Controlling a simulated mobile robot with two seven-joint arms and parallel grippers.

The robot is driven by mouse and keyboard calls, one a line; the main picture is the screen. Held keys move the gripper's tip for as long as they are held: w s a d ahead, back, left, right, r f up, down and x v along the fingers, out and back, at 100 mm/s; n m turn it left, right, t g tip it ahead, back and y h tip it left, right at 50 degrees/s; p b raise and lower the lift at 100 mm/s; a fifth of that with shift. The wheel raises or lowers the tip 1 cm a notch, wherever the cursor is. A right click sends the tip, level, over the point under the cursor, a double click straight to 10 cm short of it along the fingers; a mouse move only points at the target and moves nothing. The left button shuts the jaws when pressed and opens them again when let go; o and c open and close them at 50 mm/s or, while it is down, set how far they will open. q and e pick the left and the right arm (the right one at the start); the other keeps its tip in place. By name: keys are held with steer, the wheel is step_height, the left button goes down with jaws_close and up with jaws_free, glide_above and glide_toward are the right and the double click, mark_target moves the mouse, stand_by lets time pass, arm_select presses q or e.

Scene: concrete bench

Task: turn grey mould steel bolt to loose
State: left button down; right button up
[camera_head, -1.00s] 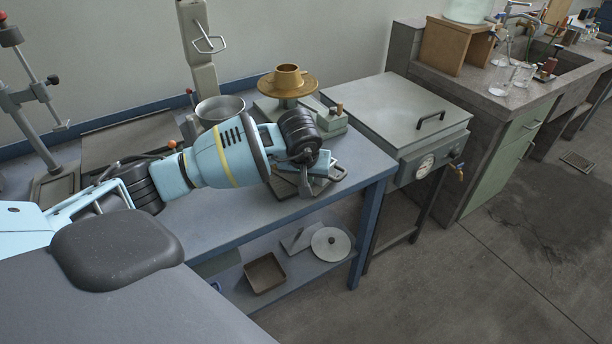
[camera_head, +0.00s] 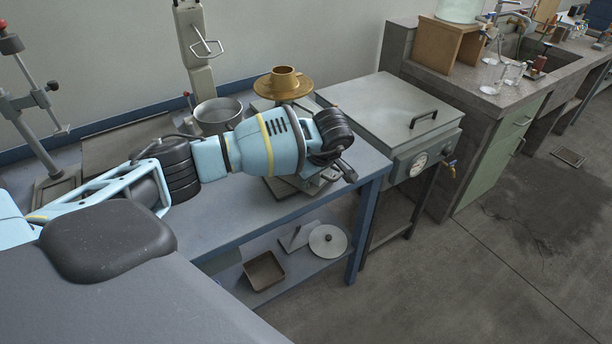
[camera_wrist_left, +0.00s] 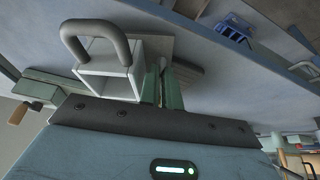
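A pale grey box-like block with a thick dark grey U-shaped handle (camera_wrist_left: 100,45) shows in the left wrist view; I take it to be the grey mould (camera_wrist_left: 108,78). In the head view the arm mostly hides this spot. I cannot make out the steel bolt clearly. My left gripper (camera_wrist_left: 162,88) is right beside the block, its greenish fingers close together. Whether they grip a small part between them cannot be told. In the head view the left gripper (camera_head: 346,172) is over the bench's right front part. My right gripper is not in view.
The blue bench (camera_head: 240,225) also bears a metal bowl (camera_head: 218,114) and a brass-coloured dish and cup (camera_head: 284,84) behind the arm. A grey lidded unit (camera_head: 390,105) stands close at right. A brown tray (camera_head: 264,271) and white disc (camera_head: 327,240) lie on the lower shelf.

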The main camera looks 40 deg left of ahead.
arm_select(q)
steer(key=shift+w+n+g, duration=0.1)
steer(key=shift+n+g, duration=0.4)
steer(key=shift+n, duration=0.6)
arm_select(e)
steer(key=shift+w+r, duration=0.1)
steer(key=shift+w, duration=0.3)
arm_select(q)
steer(key=c, duration=1.6)
jaws_free()
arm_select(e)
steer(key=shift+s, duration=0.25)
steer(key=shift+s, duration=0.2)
